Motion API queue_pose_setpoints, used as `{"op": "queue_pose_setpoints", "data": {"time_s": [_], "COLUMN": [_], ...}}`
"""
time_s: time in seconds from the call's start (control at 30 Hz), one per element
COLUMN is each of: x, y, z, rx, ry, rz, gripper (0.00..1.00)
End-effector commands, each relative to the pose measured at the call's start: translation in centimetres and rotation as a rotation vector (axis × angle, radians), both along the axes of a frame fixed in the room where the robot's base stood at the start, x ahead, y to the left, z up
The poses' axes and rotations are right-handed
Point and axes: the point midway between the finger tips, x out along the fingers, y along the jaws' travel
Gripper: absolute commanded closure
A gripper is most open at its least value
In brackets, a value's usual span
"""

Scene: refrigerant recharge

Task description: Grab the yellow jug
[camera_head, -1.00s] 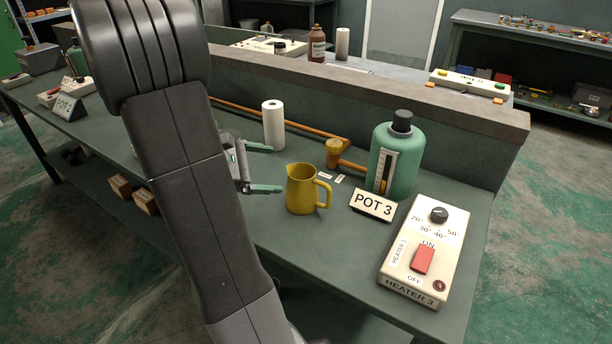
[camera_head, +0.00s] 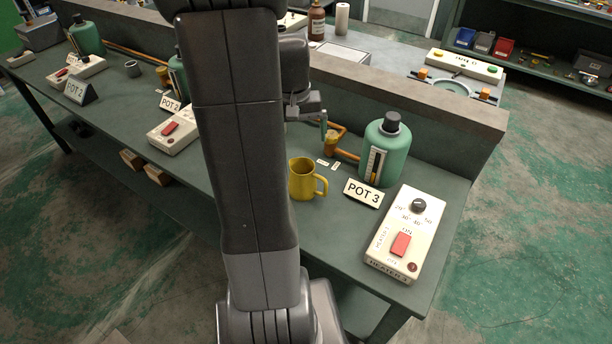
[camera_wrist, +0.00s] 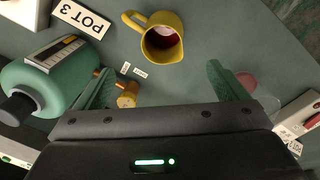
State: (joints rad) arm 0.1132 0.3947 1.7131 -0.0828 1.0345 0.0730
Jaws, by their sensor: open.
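The yellow jug (camera_head: 302,180) stands upright on the green bench, its handle to the right, left of the POT 3 sign. In the wrist view, the jug (camera_wrist: 162,38) is seen from above, its mouth showing dark red inside and its handle toward the upper left. My gripper (camera_wrist: 160,68) is open and empty, its two green fingers apart on either side of the jug's line, with the jug beyond the fingertips. In the head view my gripper (camera_head: 323,124) is above and behind the jug, partly hidden by my arm.
The green bottle (camera_head: 385,150) and the POT 3 sign (camera_head: 362,193) stand right of the jug. A heater box (camera_head: 405,235) is at the front right. An orange pipe (camera_head: 345,153) runs behind the jug. A raised ledge (camera_head: 430,105) borders the bench's back.

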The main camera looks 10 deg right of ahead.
Motion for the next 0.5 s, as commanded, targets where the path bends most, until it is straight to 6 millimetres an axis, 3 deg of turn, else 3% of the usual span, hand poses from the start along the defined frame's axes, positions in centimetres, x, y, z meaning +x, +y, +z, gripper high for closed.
{"op": "queue_pose_setpoints", "data": {"time_s": [0.3,0.5], "x": [-0.2,-0.1], "y": [-0.4,-0.5], "z": [-6.0,-8.1], "rx": [0.001,0.000], "ry": [0.008,0.004], "rz": [0.000,0.001], "gripper": [0.07,0.07]}}
